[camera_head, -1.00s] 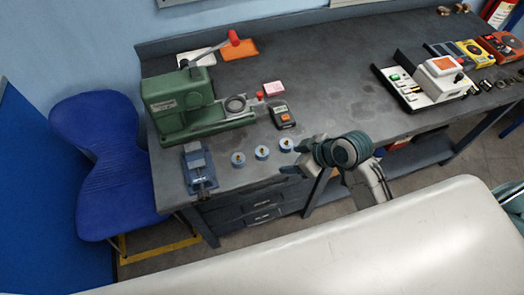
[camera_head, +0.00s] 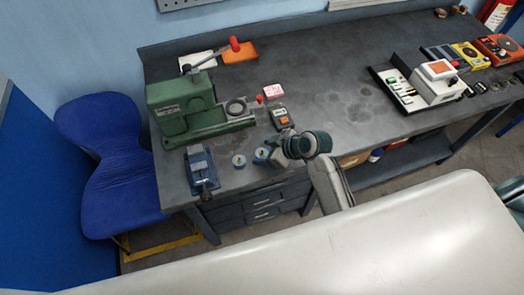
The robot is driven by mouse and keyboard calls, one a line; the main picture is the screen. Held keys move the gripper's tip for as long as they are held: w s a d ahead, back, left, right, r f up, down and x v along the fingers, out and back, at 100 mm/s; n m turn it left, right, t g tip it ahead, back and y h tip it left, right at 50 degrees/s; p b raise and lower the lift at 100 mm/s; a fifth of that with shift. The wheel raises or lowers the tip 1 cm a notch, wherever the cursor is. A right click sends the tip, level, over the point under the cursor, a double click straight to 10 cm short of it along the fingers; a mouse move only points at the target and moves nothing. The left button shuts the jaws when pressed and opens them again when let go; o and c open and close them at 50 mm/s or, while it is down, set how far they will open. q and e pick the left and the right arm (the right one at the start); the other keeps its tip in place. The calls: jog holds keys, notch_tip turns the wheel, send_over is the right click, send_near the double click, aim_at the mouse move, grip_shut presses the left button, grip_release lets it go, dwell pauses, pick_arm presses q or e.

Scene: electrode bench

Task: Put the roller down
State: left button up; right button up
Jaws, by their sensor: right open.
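Small blue-and-white round pieces with brass-coloured centres stand near the bench's front edge; I see one at the left (camera_head: 238,160) and one beside it (camera_head: 261,155). I cannot tell whether one of these is the roller. My right gripper (camera_head: 272,152) is open just right of the second piece, low over the bench top. The arm and wrist hide the spot where a third piece stood, and the fingertips are too small to show any contact. My left gripper is not in view.
A green machine (camera_head: 182,105) with a red-knobbed lever stands behind the pieces. A blue clamp-like device (camera_head: 201,170) is at left, a black-and-orange meter (camera_head: 281,118) behind my gripper. A white instrument (camera_head: 435,82) stands at right. The bench middle (camera_head: 335,95) is clear.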

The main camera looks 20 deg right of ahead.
jog(key=shift+x, duration=1.15)
jog(key=c, duration=1.1)
jog(key=shift+r, duration=0.2)
jog(key=shift+r, duration=0.25)
notch_tip(320, 180, up, 2)
jog(key=shift+r+b, duration=0.1)
jog(key=shift+b, duration=0.85)
jog(key=s+d+b, duration=0.2)
jog(key=s+d, duration=0.1)
jog(key=d, duration=0.1)
jog(key=s+d+r+b, duration=0.1)
jog(key=s+d+b, duration=0.1)
jog(key=d, duration=0.3)
jog(key=s+d+r+b, duration=0.1)
jog(key=s+d, duration=0.3)
jog(key=shift+d+b, duration=0.15)
jog(key=shift+b, duration=0.25)
